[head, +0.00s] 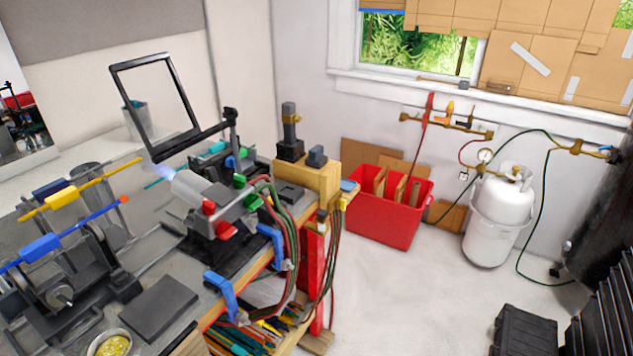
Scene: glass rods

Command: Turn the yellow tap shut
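The yellow tap (450,108) is on the brass pipe (420,120) fixed to the far wall below the window. Its handle looks upright, standing up from the pipe, but it is small at this distance. A red handle (430,103) stands up just left of it, and a dark fitting sits to its right. Neither of my grippers shows in the head view, so nothing is seen touching the tap.
A cluttered workbench (165,240) fills the left, with a burner (205,192) showing a blue flame. A red bin (390,215) stands below the pipe. A white gas cylinder (497,222) with hoses is right of it. A black case (525,331) lies lower right; the middle floor is clear.

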